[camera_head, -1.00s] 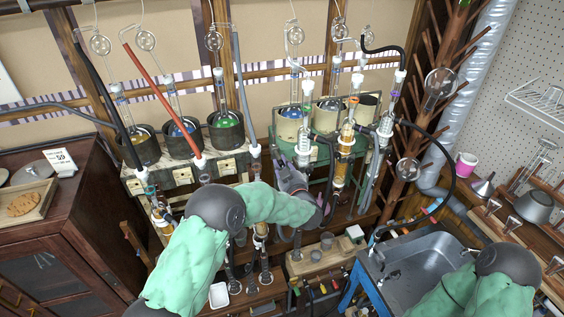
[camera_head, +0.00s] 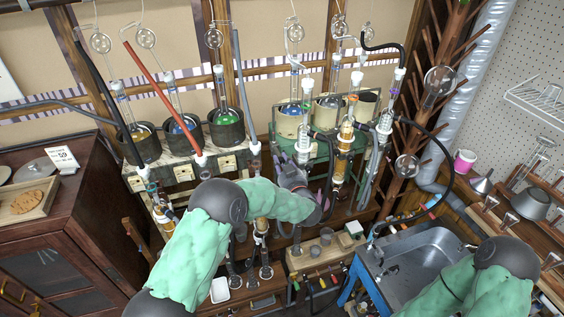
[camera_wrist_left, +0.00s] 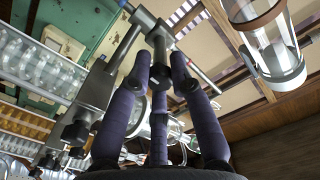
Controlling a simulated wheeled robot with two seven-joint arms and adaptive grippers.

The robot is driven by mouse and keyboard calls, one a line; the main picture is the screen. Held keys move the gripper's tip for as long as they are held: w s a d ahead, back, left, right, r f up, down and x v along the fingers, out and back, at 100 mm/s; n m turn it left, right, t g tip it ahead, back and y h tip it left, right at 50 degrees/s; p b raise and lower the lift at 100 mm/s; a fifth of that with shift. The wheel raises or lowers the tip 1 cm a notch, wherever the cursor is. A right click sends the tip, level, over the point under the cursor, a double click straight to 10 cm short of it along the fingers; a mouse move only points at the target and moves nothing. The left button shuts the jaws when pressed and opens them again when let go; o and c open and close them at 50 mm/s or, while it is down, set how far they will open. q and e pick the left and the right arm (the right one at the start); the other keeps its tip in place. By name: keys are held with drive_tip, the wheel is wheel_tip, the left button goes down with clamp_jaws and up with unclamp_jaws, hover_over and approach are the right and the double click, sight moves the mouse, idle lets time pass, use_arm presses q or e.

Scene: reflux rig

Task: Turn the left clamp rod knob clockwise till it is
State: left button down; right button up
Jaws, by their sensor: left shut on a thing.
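The left clamp rod knob (camera_wrist_left: 160,45) is a dark cylinder on a grey metal clamp in the left wrist view. My left gripper (camera_wrist_left: 161,76) has purple padded fingers closed around the knob's end. In the head view the left gripper (camera_head: 291,178) is in front of the green-framed rig, and the knob is hidden there by the hand. My right arm (camera_head: 480,280) enters at the lower right; its gripper is out of the picture.
A glass condenser (camera_wrist_left: 272,45) hangs close to the right of the fingers. Glassware and hoses crowd the rig (camera_head: 345,150). A metal sink (camera_head: 425,262) is at the lower right, and a wooden cabinet (camera_head: 75,215) is at the left.

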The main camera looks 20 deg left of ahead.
use_arm(q)
drive_tip(key=c, duration=1.1)
unclamp_jaws()
drive_tip(key=v, duration=1.2)
